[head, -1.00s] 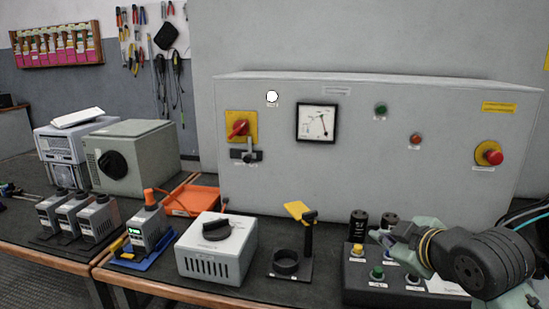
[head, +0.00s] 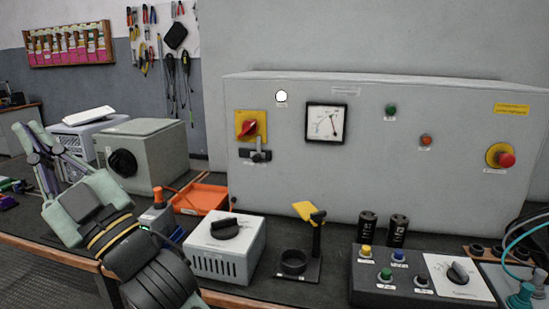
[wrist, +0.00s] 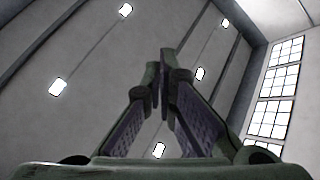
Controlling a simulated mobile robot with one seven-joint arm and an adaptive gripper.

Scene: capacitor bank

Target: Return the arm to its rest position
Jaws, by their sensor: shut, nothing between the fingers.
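My arm rises from the bottom left of the head view, in front of the left part of the bench. My gripper (head: 29,128) is at its upper end, raised with the fingers pointing up. In the wrist view the fingers of my gripper (wrist: 164,72) come together and hold nothing. Behind them are only the ceiling, lamps and tall windows, so the gripper faces upward.
The large grey cabinet (head: 375,180) stands at the back. On the bench are a grey box with a black knob (head: 150,152), an orange tray (head: 203,197), a white knob box (head: 226,250), a stand with a yellow tag (head: 309,212) and the button box (head: 385,290). Air above the bench's middle is clear.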

